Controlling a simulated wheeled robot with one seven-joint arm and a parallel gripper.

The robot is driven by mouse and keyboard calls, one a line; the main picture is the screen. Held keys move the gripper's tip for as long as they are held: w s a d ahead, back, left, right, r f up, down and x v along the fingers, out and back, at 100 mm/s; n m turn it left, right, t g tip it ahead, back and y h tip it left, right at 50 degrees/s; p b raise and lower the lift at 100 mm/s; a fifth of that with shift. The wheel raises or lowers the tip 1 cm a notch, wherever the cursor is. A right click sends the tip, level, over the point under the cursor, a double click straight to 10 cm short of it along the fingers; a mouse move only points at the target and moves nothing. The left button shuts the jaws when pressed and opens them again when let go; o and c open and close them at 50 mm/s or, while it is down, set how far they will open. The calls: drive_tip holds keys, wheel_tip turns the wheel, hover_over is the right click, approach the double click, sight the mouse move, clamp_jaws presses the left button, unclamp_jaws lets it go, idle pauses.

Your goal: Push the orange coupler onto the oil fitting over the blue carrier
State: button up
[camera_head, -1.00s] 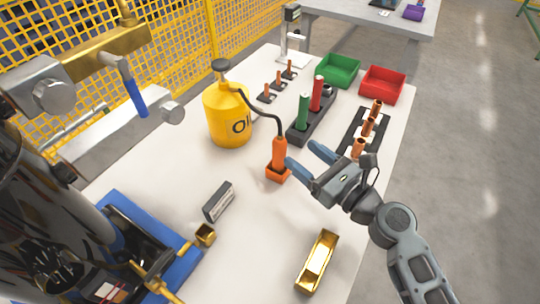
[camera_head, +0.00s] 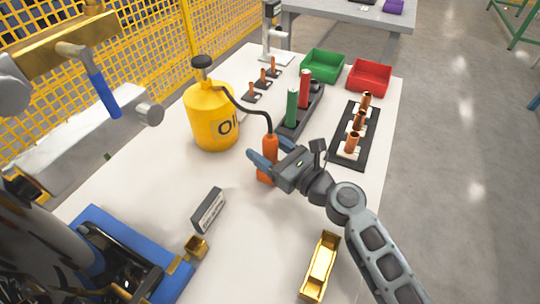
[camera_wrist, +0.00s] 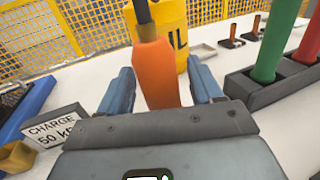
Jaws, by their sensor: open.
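The orange coupler (camera_head: 269,146) stands upright on the white table, with a black hose running from its top to the yellow oil can (camera_head: 212,118). My gripper (camera_head: 265,155) is open, with its blue fingers on either side of the coupler. In the wrist view the coupler (camera_wrist: 155,72) stands between the two open fingers, with a gap at each side; its lower end is hidden by my gripper. The blue carrier (camera_head: 100,225) is at the lower left, under the dark compressor (camera_head: 40,235). I cannot make out the oil fitting for certain.
A "CHARGE" sign (camera_head: 208,210) and a small brass block (camera_head: 196,247) stand near the carrier. A brass tray (camera_head: 320,266) lies at the front right. A dark rack with green and red cylinders (camera_head: 292,108) stands behind the coupler. Table between sign and brass tray is clear.

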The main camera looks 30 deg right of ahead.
drive_tip(key=shift+w+a, duration=0.2)
drive_tip(key=shift+w, duration=0.5)
drive_tip(key=shift+c, duration=0.3)
drive_tip(key=c, duration=1)
drive_tip(key=shift+c, duration=0.7)
drive_tip(key=shift+r, duration=0.1)
